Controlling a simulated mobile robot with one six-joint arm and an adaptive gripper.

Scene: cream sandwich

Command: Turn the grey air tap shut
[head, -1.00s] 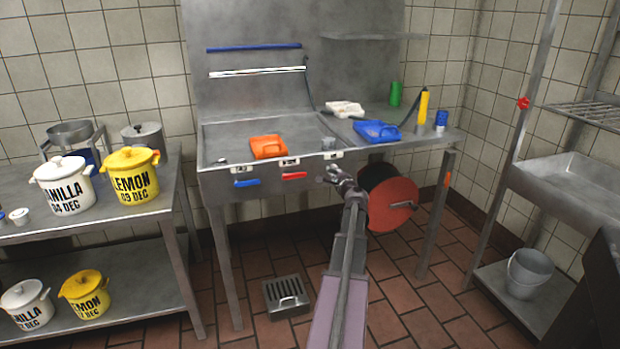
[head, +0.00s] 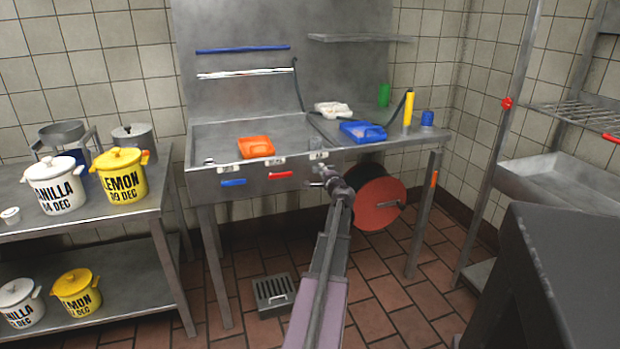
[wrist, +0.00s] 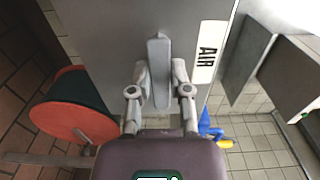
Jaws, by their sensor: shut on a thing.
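The grey air tap (wrist: 158,68) shows in the wrist view as a slim grey lever on the steel sink front, beside the white AIR label (wrist: 207,50). My gripper (wrist: 160,85) has a finger on each side of the lever and is shut on it. In the head view my gripper (head: 322,176) is at the sink's front panel, right of the blue tap handle (head: 233,182) and the red tap handle (head: 280,175). There the grey tap is mostly hidden by my gripper, so its exact turn is hard to tell.
A red hose reel (head: 374,205) hangs under the worktop, close right of my gripper. An orange tray (head: 256,147) and a blue tray (head: 362,132) lie above. A pot table (head: 125,218) stands left; a floor drain (head: 273,292) lies below.

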